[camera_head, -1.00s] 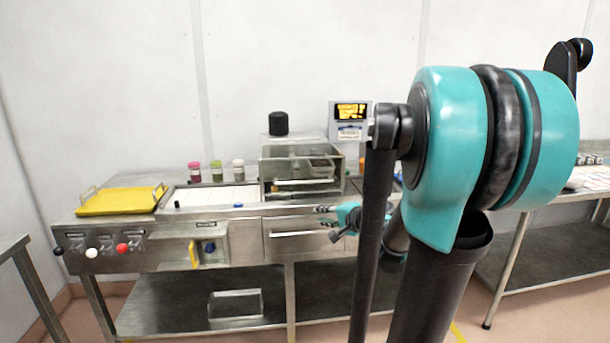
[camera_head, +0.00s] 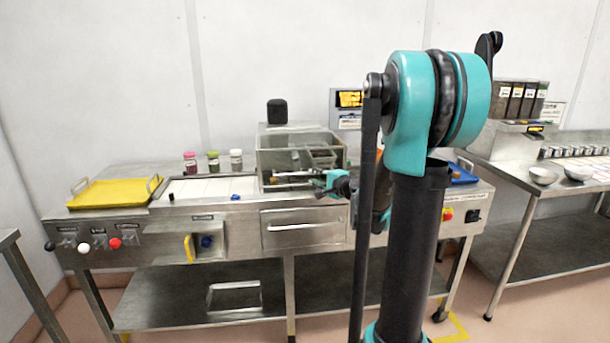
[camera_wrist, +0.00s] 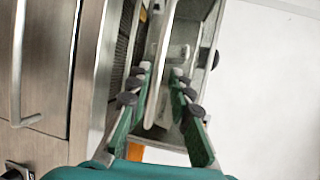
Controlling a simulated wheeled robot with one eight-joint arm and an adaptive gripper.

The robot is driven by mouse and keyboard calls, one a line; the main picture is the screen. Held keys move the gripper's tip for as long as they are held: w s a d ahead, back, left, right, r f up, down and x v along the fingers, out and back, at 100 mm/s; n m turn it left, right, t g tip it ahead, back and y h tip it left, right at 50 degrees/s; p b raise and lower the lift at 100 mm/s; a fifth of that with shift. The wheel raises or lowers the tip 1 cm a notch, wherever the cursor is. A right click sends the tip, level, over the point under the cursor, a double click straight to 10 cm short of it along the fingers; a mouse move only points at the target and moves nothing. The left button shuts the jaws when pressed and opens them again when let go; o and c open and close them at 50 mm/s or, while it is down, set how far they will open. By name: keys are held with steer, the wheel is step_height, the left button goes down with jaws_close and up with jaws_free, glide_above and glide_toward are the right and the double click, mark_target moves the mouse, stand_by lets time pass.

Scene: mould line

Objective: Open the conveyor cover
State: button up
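The conveyor cover (camera_head: 272,158) is a clear, boxy hood with metal edges on the steel machine, left of my arm in the head view. It looks closed. Its pale handle bar (camera_head: 290,174) runs along the lower front. In the wrist view the bar (camera_wrist: 163,60) runs lengthwise between my fingers. My gripper (camera_head: 316,180) is at the right part of the cover's front. In the wrist view my gripper (camera_wrist: 160,76) is open, with one finger on each side of the bar. Whether either finger touches the bar cannot be told.
A drawer (camera_head: 303,229) with a bar handle is below the cover. A yellow tray (camera_head: 115,193) and several jars (camera_head: 213,161) are on the machine to the left. A side table (camera_head: 560,177) with bowls stands at the right. A small screen (camera_head: 350,98) is behind.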

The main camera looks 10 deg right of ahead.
mark_target(306, 174)
steer(key=x, duration=0.7)
steer(key=shift+w+a+f, duration=0.1)
steer(key=shift+w, duration=0.1)
jaws_close()
